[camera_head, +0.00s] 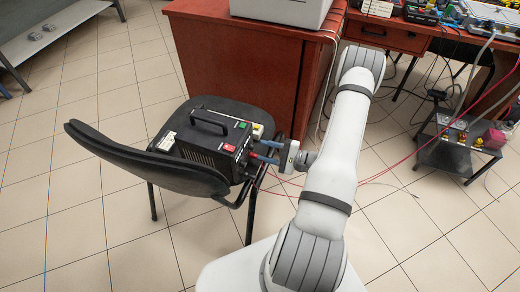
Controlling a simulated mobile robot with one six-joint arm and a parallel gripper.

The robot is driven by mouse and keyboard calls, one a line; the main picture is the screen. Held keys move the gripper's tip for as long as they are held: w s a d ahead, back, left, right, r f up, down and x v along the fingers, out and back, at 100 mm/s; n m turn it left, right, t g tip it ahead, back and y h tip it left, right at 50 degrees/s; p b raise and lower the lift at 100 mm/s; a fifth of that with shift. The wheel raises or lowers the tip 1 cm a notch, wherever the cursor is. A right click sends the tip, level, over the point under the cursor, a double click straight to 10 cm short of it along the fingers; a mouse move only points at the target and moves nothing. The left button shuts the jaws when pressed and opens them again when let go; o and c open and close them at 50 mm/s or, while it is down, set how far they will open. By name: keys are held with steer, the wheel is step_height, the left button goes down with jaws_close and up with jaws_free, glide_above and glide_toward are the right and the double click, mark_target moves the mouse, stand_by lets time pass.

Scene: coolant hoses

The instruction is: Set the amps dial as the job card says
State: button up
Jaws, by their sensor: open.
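A black box-shaped machine (205,140) with a carry handle stands on the seat of a black chair. A red part (229,148) and a green part (241,125) show on its top near the front edge. My gripper (262,152) is at the machine's front, right-hand side, with its jaws open and pointing at the front panel. I cannot tell whether the fingers touch it. The amps dial cannot be made out; the front panel faces away from this view and is partly behind my gripper. I cannot pick out a readable job card.
The black chair (135,160) has its backrest on the left. A red-brown desk (235,65) stands close behind. Thin red cables (395,165) run right from near the gripper toward a low dark cart (440,155). Tiled floor is open at left.

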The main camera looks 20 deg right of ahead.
mark_target(252, 148)
steer(key=shift+x, duration=1.4)
steer(key=shift+c, duration=0.3)
jaws_close()
steer(key=shift+d, duration=0.15)
